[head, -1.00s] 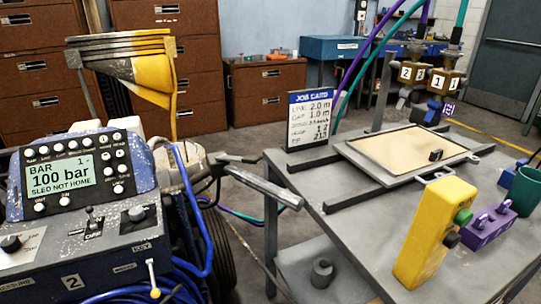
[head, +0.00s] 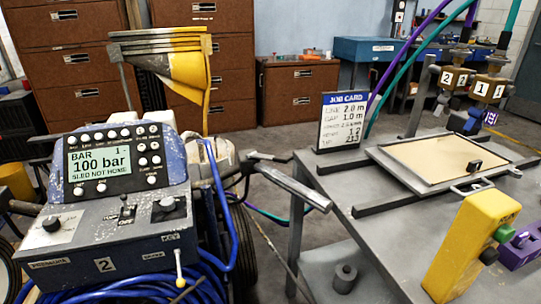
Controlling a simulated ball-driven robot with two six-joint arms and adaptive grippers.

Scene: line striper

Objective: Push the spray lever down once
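The line striper's control console (head: 110,235) stands at the left, with a lit display (head: 99,166) reading "BAR", "100 bar" and "SLED NOT HOME". I cannot tell which of these is the spray lever. A black toggle (head: 125,210) sits on the console top. Neither of my grippers is in view.
A metal table (head: 385,226) at the right holds a framed tray (head: 420,153), a yellow box with buttons (head: 467,245), a purple block (head: 521,249) and a job card (head: 343,122). Blue hose (head: 110,295) coils below the console. Floor shows between machine and table.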

